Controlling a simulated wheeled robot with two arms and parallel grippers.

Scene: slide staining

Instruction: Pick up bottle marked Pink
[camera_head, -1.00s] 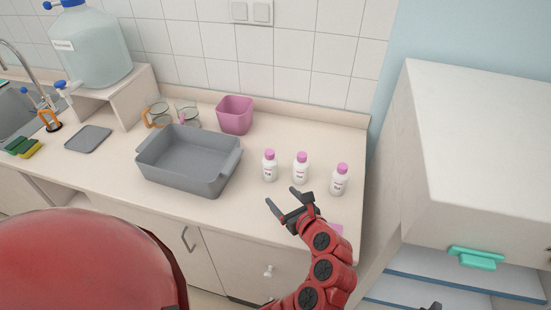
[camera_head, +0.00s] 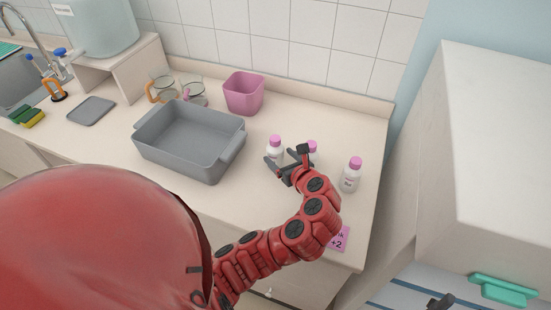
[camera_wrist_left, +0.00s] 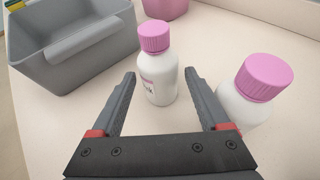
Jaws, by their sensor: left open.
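Three white bottles with pink caps stand upright on the counter: a left one (camera_head: 275,146), a middle one (camera_head: 313,147) and a right one (camera_head: 351,176). Their label text is too small to read. My left gripper (camera_head: 286,161) is open at the left bottle and hides part of the middle one. In the left wrist view, the left bottle (camera_wrist_left: 158,78) stands between the fingertips of my left gripper (camera_wrist_left: 160,76), with gaps on both sides. The middle bottle (camera_wrist_left: 254,92) is just outside the right finger. A dark tip, seemingly my right gripper (camera_head: 440,301), shows at the bottom edge.
A grey tray (camera_head: 180,163) stands left of the bottles, with a pink container (camera_head: 244,94) and glass beakers (camera_head: 193,93) behind. A pink card (camera_head: 339,239) lies near the counter's front edge. A white cabinet (camera_head: 490,150) stands at the right.

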